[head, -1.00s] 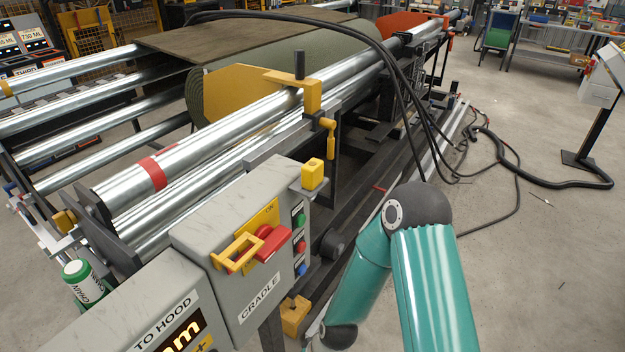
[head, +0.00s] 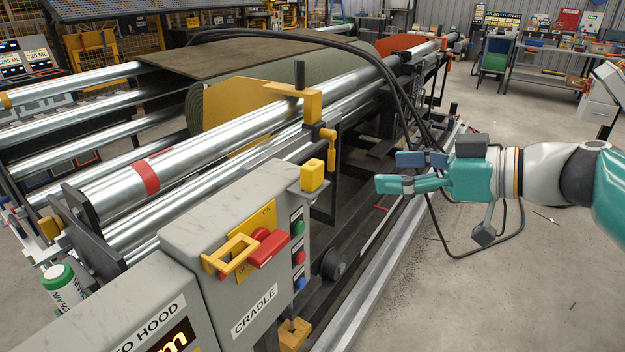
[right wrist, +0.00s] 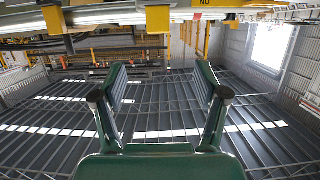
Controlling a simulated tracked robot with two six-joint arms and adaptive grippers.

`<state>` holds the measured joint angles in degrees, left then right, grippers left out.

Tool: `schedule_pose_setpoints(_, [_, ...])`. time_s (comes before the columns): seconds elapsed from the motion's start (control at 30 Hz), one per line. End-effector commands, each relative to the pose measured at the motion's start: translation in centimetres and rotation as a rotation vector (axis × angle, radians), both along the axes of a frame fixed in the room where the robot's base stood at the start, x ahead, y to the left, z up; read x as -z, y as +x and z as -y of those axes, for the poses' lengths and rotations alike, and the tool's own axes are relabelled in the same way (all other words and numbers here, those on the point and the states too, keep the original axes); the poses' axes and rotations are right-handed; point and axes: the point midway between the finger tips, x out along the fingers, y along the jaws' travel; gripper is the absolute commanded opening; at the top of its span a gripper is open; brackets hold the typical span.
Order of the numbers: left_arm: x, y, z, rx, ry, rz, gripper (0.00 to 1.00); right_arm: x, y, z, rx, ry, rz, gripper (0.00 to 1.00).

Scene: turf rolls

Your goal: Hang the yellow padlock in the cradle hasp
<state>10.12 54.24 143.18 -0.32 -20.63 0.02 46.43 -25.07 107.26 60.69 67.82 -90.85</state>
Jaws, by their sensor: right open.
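A small yellow block that looks like the yellow padlock (head: 313,176) sits on a grey ledge at the right corner of the CRADLE box. Its shackle is not clear. The yellow cradle hasp (head: 230,257) sticks out from the front of that box, beside a red switch handle (head: 262,248). My right gripper (head: 388,171) is open and empty, in the air to the right of the padlock and pointing left. Its two spread fingers (right wrist: 159,92) show in the right wrist view with nothing between them. My left gripper is not in view.
The grey CRADLE box (head: 190,225) has green, red and blue buttons on its side. A yellow handle (head: 328,145) and steel rollers (head: 220,135) stand behind the padlock. Black cables (head: 400,95) arch down behind my right gripper. The floor at right is mostly clear.

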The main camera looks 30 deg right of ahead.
Motion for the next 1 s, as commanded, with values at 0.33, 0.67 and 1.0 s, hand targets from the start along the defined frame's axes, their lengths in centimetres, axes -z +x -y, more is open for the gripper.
schedule_pose_setpoints(0.33, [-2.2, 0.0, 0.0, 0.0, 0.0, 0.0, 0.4, 1.9, 6.1, -2.7, -0.009, 0.007, -0.007, 0.73])
schedule_pose_setpoints(0.67, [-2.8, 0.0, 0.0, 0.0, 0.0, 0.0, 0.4, 3.2, 9.4, -3.9, -0.002, 0.002, -0.006, 0.73])
schedule_pose_setpoints(1.0, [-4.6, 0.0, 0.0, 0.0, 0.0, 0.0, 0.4, 4.2, 12.9, -5.2, -0.005, 0.005, -0.01, 0.73])
